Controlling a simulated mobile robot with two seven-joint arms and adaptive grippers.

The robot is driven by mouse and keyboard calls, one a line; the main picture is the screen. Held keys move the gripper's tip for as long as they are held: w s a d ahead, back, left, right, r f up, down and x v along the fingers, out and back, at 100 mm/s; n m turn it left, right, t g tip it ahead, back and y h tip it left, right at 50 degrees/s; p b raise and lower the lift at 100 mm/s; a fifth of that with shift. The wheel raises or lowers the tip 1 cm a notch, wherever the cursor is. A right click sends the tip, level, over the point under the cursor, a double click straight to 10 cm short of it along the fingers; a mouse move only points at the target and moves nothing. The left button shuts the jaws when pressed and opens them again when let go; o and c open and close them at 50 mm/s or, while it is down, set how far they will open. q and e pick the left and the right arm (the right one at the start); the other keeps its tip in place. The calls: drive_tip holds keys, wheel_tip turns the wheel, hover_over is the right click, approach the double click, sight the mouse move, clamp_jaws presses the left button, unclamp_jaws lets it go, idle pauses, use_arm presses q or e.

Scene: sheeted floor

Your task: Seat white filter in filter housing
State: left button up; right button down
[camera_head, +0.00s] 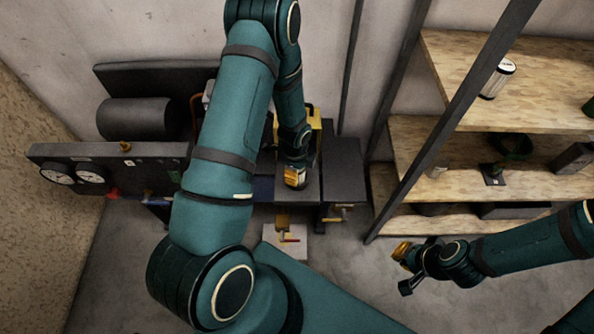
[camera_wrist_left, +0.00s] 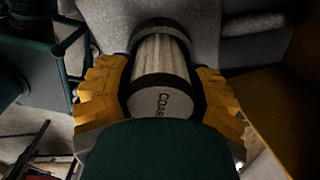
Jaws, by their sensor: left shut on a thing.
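The white filter (camera_wrist_left: 160,66) shows in the left wrist view as a pale ribbed cylinder. It has dark end bands and a white end face marked "COAR", the rest cut off. My left gripper (camera_wrist_left: 163,92) has its yellow stepped fingers shut on it, one on each side. In the head view my left gripper (camera_head: 295,179) is low over the dark bench, and the filter cannot be made out there. I cannot pick out the filter housing; my left arm covers part of the equipment. My right gripper (camera_head: 402,254) is away from the bench, over the floor; its finger gap is unclear.
A panel with gauges (camera_head: 74,174) and a dark cylinder (camera_head: 136,119) are at the left. A dark box (camera_head: 343,186) stands right of my left gripper. Wooden shelves (camera_head: 545,65) at the right hold a white can (camera_head: 498,78). A dark post (camera_head: 455,120) stands before them.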

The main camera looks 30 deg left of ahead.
use_arm(q)
drive_tip(key=shift+f, duration=0.1)
drive_tip(key=o, duration=1.2)
